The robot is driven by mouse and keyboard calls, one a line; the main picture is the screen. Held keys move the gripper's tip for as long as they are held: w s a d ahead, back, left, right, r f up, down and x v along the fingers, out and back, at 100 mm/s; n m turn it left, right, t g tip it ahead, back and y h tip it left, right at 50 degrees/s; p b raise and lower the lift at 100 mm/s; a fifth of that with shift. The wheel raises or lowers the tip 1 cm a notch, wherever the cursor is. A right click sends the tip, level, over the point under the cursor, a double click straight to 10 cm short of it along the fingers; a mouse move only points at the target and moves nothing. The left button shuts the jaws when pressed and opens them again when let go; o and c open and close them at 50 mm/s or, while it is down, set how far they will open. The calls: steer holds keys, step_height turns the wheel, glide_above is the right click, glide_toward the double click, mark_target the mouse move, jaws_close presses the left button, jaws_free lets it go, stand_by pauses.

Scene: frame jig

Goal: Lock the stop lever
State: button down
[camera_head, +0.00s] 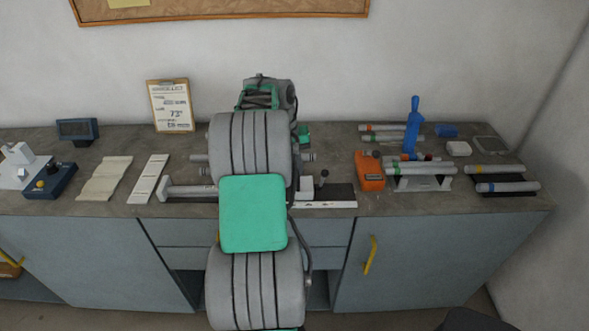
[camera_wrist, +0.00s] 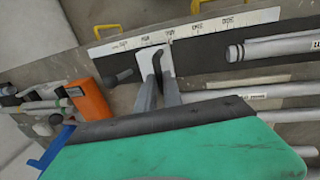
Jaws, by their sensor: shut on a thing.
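The white stop block (camera_head: 305,186) stands on the dark rail of the jig, and it also shows in the wrist view (camera_wrist: 144,58). My gripper (camera_wrist: 160,75) is at the block, its two grey fingers close together around a thin dark upright piece, which looks like the stop lever (camera_wrist: 157,62). The fingers hide most of that piece, so I cannot tell its angle well. A dark round-ended knob (camera_wrist: 119,77) sticks out beside the block, and it also shows in the head view (camera_head: 324,174). My arm hides the jig's middle in the head view.
A white printed scale (camera_wrist: 200,29) runs along the rail. An orange block (camera_head: 369,171) stands to the right, near grey tubes on a stand (camera_head: 420,183) and a blue upright tool (camera_head: 412,125). Pale flat strips (camera_head: 148,180) lie to the left.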

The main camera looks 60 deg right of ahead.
steer(key=shift+r, duration=0.1)
stand_by(0.3)
steer(key=shift+s+r+p, duration=0.1)
steer(key=shift+r+p, duration=0.05)
steer(key=shift+p, duration=0.15)
steer(key=shift+d, duration=0.1)
steer(key=shift+w+a, duration=0.2)
steer(key=shift+w, duration=0.2)
steer(key=c, duration=1.9)
jaws_free()
steer(key=o, duration=0.4)
steer(key=shift+s+f, duration=0.2)
steer(key=shift+r, duration=0.1)
steer(key=r, duration=0.2)
steer(key=w+r, duration=0.1)
steer(key=r, duration=0.4)
steer(key=shift+w+a+r+p, duration=0.15)
steer(key=shift+a+r+p, duration=0.1)
steer(key=shift+a+p, duration=0.05)
